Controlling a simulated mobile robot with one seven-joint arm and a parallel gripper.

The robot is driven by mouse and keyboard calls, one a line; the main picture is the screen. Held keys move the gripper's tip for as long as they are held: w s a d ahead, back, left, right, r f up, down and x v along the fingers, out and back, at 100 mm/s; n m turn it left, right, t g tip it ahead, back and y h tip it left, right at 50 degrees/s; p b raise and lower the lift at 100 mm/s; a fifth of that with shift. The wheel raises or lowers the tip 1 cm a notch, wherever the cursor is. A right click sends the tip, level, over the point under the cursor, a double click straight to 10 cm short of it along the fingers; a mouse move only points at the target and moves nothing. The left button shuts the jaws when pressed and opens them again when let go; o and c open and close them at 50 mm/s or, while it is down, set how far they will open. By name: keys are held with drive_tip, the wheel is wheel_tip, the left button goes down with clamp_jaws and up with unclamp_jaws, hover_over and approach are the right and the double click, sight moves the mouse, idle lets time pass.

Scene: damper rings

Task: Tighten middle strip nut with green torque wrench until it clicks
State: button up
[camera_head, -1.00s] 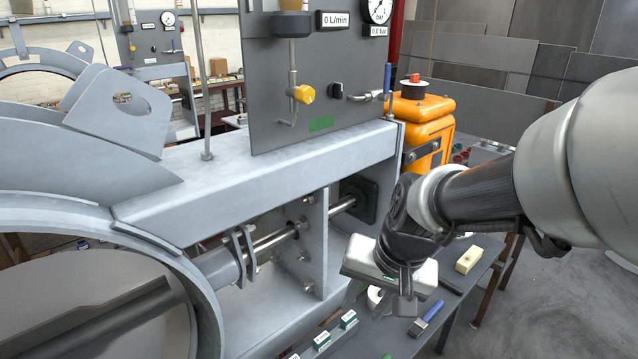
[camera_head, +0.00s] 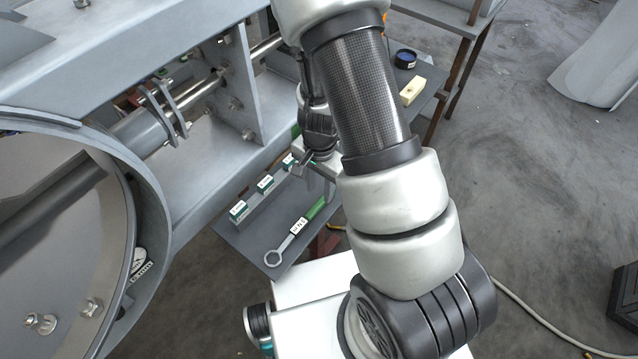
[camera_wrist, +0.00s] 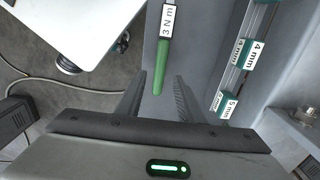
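The green torque wrench (camera_head: 298,227) lies flat on the grey shelf. Its ring end points to the lower left, its label reads 3 N m, and its green handle points toward my gripper. In the wrist view the green handle (camera_wrist: 160,72) lies below and ahead of my gripper (camera_wrist: 157,88), roughly in line with the gap between the fingers. My gripper is open and empty; it also shows in the head view (camera_head: 318,165), partly hidden by my arm. Nuts (camera_head: 91,307) show on the ring plate at lower left; I cannot tell which is the middle strip nut.
Several green-and-white labelled blocks (camera_head: 265,184) stand in a row on the shelf (camera_head: 250,240) beside the wrench; 4 mm and 5 mm are readable. The large grey ring frame (camera_head: 150,220) is at left. A cream block (camera_head: 412,91) and a dark round tin (camera_head: 405,59) lie farther back.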

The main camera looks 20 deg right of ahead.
sight(320, 202)
wheel_tip(320, 202, down, 7)
drive_tip(key=b, duration=0.5)
drive_tip(key=shift+r, duration=0.2)
clamp_jaws()
drive_tip(key=shift+r, duration=0.2)
drive_tip(key=shift+r+p, duration=2.5)
drive_tip(key=shift+r, duration=0.4)
